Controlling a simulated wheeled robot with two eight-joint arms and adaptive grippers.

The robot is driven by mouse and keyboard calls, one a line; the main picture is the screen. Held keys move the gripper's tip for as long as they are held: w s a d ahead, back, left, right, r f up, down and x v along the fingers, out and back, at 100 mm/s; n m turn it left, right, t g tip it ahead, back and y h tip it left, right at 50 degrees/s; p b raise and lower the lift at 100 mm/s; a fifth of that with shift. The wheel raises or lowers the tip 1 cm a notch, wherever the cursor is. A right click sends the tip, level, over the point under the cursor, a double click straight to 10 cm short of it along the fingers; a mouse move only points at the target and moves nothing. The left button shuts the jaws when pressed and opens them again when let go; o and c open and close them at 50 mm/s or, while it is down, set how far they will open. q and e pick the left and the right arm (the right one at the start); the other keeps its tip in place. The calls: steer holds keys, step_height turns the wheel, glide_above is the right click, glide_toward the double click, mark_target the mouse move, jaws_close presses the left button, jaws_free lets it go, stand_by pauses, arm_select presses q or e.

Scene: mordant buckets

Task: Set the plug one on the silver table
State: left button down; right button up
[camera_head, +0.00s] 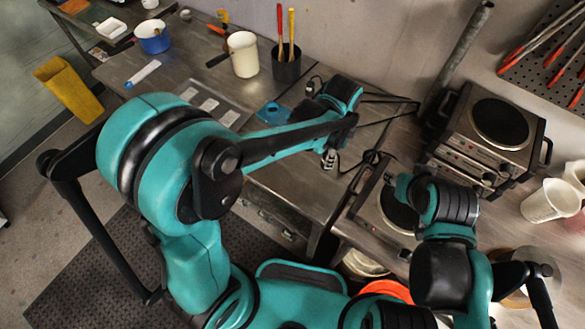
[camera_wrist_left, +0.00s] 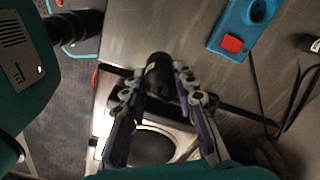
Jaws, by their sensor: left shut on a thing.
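My left gripper (camera_head: 330,159) hangs over the gap by the right edge of the silver table (camera_head: 290,188). In the left wrist view my left gripper (camera_wrist_left: 159,74) is shut on a short black cylindrical thing, which looks like the plug (camera_wrist_left: 158,80). The fingers hide its sides. I cannot tell whether it touches anything below. The silver table's bare metal also shows in the left wrist view (camera_wrist_left: 190,35). My right gripper (camera_head: 389,179) is over the hot plate at the right; its jaws are too small to read.
A blue socket block (camera_head: 273,113) lies on the table, with black cables to its right. A black cup with tools (camera_head: 286,66) and a cream pot (camera_head: 243,55) stand behind. A hot plate unit (camera_head: 490,130) stands at the right. The table's front middle is clear.

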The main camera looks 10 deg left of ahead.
arm_select(q)
steer(key=w+a+f, duration=0.1)
steer(key=a+f, duration=0.1)
steer(key=a, duration=0.1)
steer(key=w+a+f+b, duration=0.1)
steer(key=a+f, duration=0.1)
steer(key=a, duration=0.2)
steer(key=w+a+f+b, duration=0.1)
steer(key=a+f, duration=0.2)
steer(key=a, duration=0.1)
steer(key=shift+a+f+b, duration=0.15)
steer(key=shift+f+b, duration=0.4)
steer(key=shift+f, duration=1.5)
steer(key=shift+f, duration=0.2)
steer(key=c, duration=1.2)
jaws_free()
steer(key=shift+r, duration=0.15)
